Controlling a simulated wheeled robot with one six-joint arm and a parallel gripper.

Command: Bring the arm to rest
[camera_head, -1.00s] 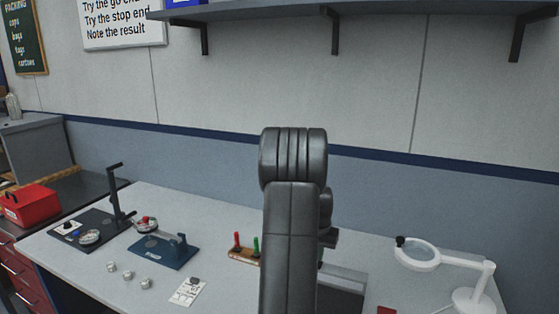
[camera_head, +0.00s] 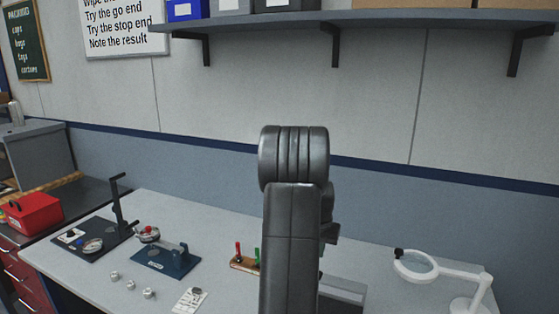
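My arm stands upright in the middle of the head view, its dark links covering part of the workbench (camera_head: 215,220) and the wall behind. My gripper cannot be made out; the arm's own links or the frame edge hide it. I cannot tell whether it holds anything.
On the bench stand a dark fixture with an upright post (camera_head: 118,205), a blue fixture (camera_head: 168,262), several small metal parts (camera_head: 130,285), a wooden holder with red and green pieces (camera_head: 244,264) and a white magnifier lamp (camera_head: 455,275). A shelf (camera_head: 380,20) hangs above. A red box (camera_head: 32,213) sits left.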

